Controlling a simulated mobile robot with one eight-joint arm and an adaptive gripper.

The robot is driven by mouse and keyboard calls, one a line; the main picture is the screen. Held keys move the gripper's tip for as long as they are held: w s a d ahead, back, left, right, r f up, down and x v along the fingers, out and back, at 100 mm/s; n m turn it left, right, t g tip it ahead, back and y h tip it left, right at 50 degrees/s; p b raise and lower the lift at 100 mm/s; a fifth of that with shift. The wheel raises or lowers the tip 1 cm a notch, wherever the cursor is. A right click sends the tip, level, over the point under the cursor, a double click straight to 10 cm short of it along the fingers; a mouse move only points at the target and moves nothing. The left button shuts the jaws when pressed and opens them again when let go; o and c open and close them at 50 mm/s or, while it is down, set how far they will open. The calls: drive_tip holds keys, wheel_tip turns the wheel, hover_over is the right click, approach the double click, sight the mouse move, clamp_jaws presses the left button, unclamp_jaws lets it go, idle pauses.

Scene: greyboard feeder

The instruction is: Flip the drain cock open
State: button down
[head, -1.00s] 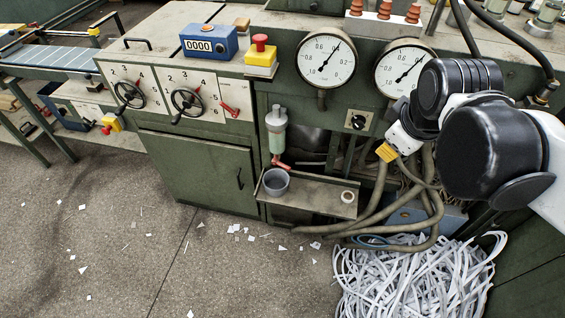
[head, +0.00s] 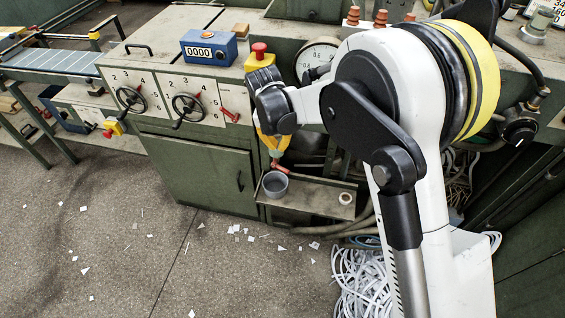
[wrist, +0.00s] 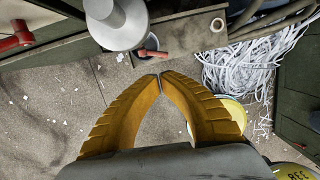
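The red drain cock (head: 281,169) shows just below my gripper (head: 274,150) in the head view, above a small grey cup. In the wrist view the red cock (wrist: 152,54) lies crosswise just beyond the fingertips, under a pale cylindrical filter bowl (wrist: 121,24). My gripper (wrist: 159,76) has its two yellow fingers brought together at the tips, with nothing seen between them. Whether the tips touch the cock cannot be told.
The grey cup (head: 275,184) stands on a narrow shelf (head: 316,198) with a tape ring (head: 345,198). Shredded paper (head: 358,280) and hoses lie to the right. A red lever (head: 230,115) and handwheels are on the panel at left. The floor in front is mostly open.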

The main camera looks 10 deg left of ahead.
drive_tip(key=shift+a+f+n, duration=0.3)
drive_tip(key=shift+f, duration=0.05)
wheel_tip(320, 180, down, 14)
drive_tip(key=w+d+b, duration=0.1)
drive_tip(key=w+b, duration=0.1)
drive_tip(key=b, duration=0.4)
drive_tip(key=shift+w+r, duration=0.2)
drive_tip(key=shift+w, duration=0.05)
